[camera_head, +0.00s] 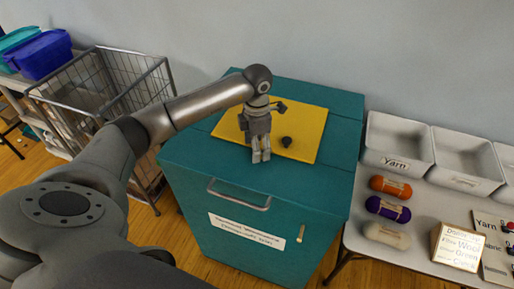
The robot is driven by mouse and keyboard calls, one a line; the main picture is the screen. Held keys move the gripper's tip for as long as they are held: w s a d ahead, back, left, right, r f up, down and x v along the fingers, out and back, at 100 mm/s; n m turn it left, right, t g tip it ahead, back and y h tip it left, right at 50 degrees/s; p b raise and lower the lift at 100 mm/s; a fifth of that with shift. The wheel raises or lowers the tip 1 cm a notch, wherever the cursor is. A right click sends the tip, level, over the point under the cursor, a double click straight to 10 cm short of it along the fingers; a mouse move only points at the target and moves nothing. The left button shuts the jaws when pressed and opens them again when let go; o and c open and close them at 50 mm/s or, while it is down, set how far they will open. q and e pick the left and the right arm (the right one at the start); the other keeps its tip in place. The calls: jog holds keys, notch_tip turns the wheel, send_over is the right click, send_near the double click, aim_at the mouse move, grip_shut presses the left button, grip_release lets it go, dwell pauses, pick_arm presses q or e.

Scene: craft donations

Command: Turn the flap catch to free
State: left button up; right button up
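A teal box (190,166) with a yellow flap panel (312,122) on its top stands in the middle. A small dark knob (286,142) sits on the yellow panel. A small upright tan-brass piece (301,233) is on the box's front, right of the white label. I cannot tell for certain which of the two is the flap catch. My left gripper (261,158) points down over the panel's front edge, just left of the dark knob and apart from it. Its fingers are close together; whether they are shut is unclear. My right gripper is not in view.
A grey handle (240,206) sticks out of the box's front. A wire cart (160,92) stands left, close to the box. A table (375,262) at right holds white bins (398,140), yarn skeins (388,208) and a sign (458,246). A wall is behind.

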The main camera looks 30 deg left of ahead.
pick_arm(q)
jog(key=n+b, duration=0.1)
jog(key=n, duration=0.4)
jog(key=shift+n+b, duration=0.3)
jog(key=n, duration=0.4)
jog(key=shift+n+b, duration=0.3)
jog(key=shift+b, duration=0.1)
jog(key=o, duration=1)
notch_tip(320, 180, up, 12)
jog(key=shift+r, duration=0.1)
